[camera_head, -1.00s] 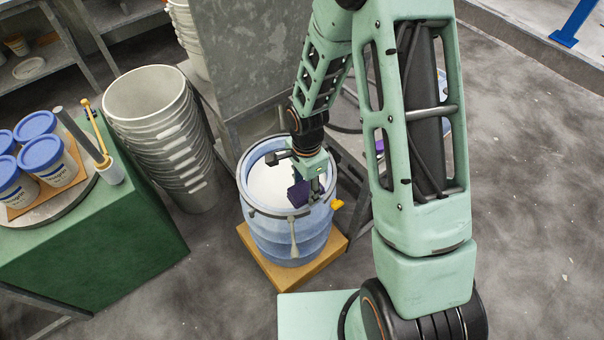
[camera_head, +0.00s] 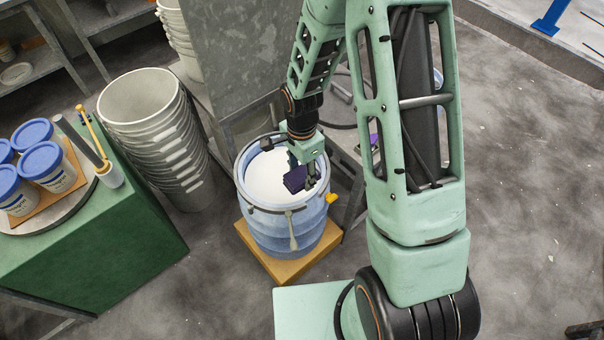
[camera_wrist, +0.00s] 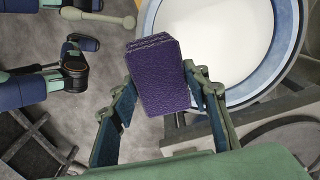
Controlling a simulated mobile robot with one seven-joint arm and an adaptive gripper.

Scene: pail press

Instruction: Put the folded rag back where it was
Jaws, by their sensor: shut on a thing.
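The folded rag (camera_head: 295,179) is a dark purple, thick folded pad. My gripper (camera_head: 304,180) is shut on it and holds it above the blue drum (camera_head: 277,238), near the right part of its rim. In the wrist view the rag (camera_wrist: 163,77) stands between the two fingers of my gripper (camera_wrist: 164,100), its folded edges at the top. The drum's rim (camera_wrist: 285,75) and the white surface inside show behind and to the right of it. A small purple patch (camera_head: 374,139) shows behind my arm; I cannot tell what it is.
The drum stands on a wooden base (camera_head: 283,269). Stacked white buckets (camera_head: 160,135) stand to its left, beside a green bench (camera_head: 110,235) with blue-lidded tubs (camera_head: 42,165). A grey metal panel (camera_head: 235,60) rises behind the drum.

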